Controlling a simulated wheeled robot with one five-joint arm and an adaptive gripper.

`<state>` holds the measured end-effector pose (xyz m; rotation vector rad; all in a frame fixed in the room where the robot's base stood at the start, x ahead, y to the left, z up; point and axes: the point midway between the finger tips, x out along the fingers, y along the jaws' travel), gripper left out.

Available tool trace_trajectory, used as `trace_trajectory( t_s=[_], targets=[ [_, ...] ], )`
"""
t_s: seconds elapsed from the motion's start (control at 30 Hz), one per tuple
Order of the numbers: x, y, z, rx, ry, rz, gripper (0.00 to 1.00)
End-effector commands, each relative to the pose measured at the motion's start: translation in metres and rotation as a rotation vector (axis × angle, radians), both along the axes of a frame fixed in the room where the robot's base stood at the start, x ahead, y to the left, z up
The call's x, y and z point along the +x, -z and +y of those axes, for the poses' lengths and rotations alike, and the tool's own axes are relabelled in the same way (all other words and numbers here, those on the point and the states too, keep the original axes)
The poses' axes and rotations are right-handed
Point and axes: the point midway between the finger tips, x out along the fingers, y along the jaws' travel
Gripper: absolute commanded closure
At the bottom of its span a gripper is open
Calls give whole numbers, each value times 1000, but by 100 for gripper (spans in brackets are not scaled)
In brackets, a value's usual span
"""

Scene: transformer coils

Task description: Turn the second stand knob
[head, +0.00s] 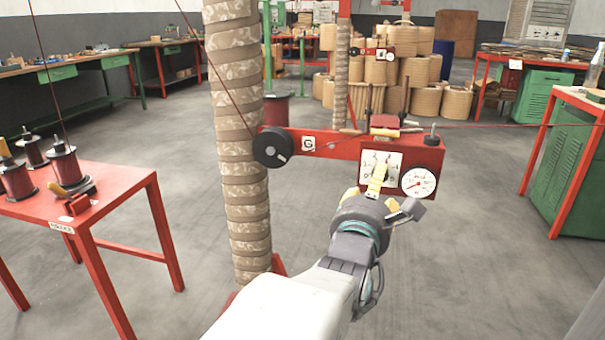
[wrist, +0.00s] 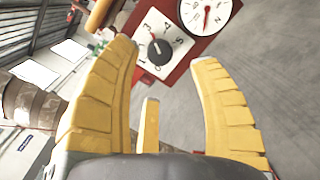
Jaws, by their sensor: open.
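A small black knob (wrist: 159,48) sits on a white dial plate (wrist: 148,28) with markings around it, in the wrist view. The plate (head: 396,161) also shows in the head view on the red stand beam (head: 342,146), but my gripper partly covers it there. My gripper (head: 377,182) is in front of the plate. In the wrist view my open yellow fingers (wrist: 164,58) spread to either side below the knob, with the knob beyond their tips. Nothing is between them, and I see no contact with the knob.
A round gauge (head: 418,182) is right of the plate. A black wheel (head: 273,147) is on the beam's left end, by a wrapped post (head: 240,150). A red table (head: 120,190) with spools stands left, a green cabinet (head: 572,160) right.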

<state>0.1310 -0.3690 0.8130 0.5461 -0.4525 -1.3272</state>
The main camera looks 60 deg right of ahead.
Motion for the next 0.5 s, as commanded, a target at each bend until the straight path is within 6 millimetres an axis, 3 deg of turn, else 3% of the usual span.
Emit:
trace_trajectory(
  t_s=[0.5],
  targets=[
    [9,3,-46,0,-1,-1,44]
  ],
)
